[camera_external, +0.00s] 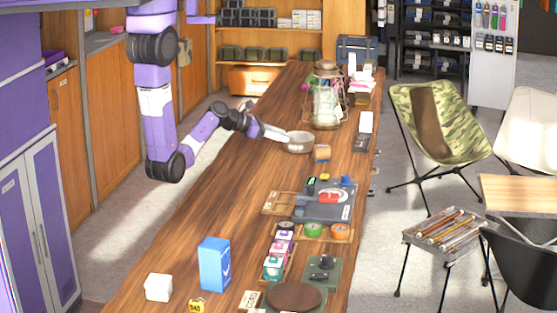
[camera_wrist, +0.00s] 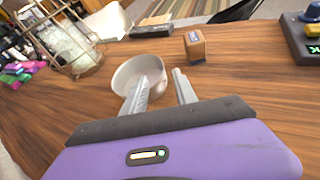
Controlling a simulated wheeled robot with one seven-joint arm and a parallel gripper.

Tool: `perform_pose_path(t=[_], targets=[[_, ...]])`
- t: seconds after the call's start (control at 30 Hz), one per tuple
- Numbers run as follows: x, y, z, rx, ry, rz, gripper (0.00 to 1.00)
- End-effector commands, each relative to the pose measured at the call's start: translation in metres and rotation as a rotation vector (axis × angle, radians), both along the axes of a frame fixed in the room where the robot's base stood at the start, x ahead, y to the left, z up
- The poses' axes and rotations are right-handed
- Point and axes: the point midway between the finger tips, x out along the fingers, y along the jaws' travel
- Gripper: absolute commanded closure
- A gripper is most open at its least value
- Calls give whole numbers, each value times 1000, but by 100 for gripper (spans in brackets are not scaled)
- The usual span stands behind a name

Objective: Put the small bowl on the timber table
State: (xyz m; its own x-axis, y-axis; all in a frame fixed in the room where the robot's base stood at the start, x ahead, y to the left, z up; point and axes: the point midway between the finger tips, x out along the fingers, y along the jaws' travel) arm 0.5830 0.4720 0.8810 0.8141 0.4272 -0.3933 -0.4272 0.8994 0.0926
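The small bowl (camera_external: 297,145) is pale grey and stands upright on the long wooden counter (camera_external: 190,235). In the wrist view the bowl (camera_wrist: 128,77) is just beyond my fingers. My gripper (camera_external: 284,135) reaches the bowl's left side in the external view. In the wrist view my gripper (camera_wrist: 165,78) is open, with a gap between its fingers. The left finger overlaps the bowl and the right finger is beside its right wall. Contact cannot be told. A table with a light timber top (camera_external: 520,193) stands at the right, partly cut off by the frame.
A caged glass lantern (camera_external: 327,100) stands behind the bowl. A small wooden block (camera_external: 321,153) is close to its right. A camouflage chair (camera_external: 440,125) and a slatted stand with rods (camera_external: 440,228) are between counter and light-topped table.

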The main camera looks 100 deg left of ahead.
Motion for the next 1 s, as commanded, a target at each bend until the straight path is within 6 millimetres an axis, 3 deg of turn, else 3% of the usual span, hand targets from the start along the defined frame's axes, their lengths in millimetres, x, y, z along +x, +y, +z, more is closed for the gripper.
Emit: perform_pose_path(t=[0.23, 1.0], targets=[[-20, -10, 10, 1, -1, 1, 66], [-21, -9, 12, 52, 21, -16, 66]])
